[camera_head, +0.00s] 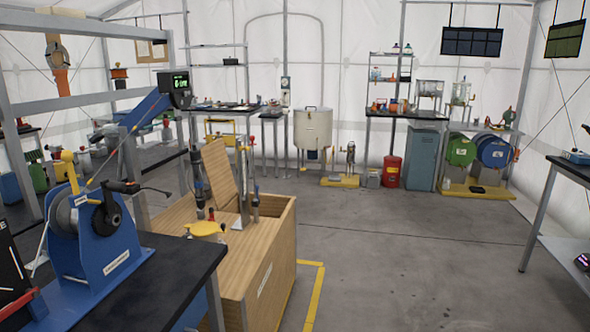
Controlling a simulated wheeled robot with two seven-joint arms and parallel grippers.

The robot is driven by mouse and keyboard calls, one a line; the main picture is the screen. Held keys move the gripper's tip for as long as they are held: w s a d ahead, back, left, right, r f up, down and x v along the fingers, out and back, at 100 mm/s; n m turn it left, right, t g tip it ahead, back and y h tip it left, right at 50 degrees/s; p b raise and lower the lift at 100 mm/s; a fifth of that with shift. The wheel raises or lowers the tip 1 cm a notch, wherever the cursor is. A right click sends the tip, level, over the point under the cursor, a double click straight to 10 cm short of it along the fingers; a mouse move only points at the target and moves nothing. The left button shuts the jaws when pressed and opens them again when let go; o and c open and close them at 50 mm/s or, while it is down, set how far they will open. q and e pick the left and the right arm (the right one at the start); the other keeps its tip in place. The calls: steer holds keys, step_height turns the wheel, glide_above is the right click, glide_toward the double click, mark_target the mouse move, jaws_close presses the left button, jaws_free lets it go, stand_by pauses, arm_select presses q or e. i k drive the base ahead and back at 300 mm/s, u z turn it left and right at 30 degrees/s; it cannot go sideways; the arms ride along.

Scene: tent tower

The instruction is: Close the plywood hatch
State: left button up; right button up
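The plywood hatch (219,178) is a light wooden panel in the middle left of the head view. It stands raised and tilted above a plywood box (271,270), so it is open. The right part of the box top shows a recessed opening with an inner wall (277,207). A dark upright tool-like object (198,182) stands in front of the hatch's left edge, and a grey upright post (243,185) stands at its right. The hatch's lower edge is partly hidden. Neither of my grippers shows in this view.
A black-topped bench (165,275) with a blue winch (95,230) fills the near left, close to the box. Yellow floor tape (313,297) runs beside the box. The grey floor (410,265) to the right is clear.

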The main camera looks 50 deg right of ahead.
mark_target(216, 164)
steer(key=z, duration=1.95)
steer(key=i, duration=7.45)
steer(key=u, duration=2.4)
steer(key=i, duration=3.85)
